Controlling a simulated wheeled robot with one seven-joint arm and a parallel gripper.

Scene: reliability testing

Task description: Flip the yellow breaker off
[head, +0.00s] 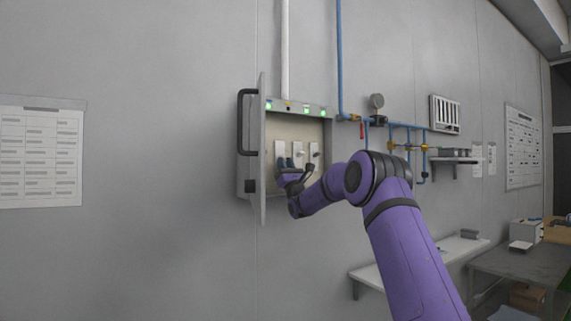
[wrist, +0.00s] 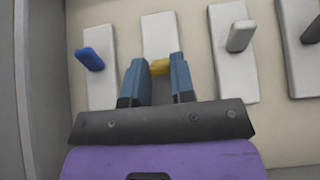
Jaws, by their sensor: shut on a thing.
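The yellow breaker (wrist: 159,67) shows in the wrist view as a small yellow lever on a white plate (wrist: 159,30). My gripper (wrist: 160,68) has its two blue fingers on either side of the yellow lever, shut on it. The fingers hide part of the lever. In the head view my gripper (head: 291,165) is inside the open grey breaker box (head: 297,107), at the lower left of its panel. The yellow lever cannot be made out there.
The open box door (head: 262,150) is close on the left. Pipes (head: 400,125) run along the wall at right.

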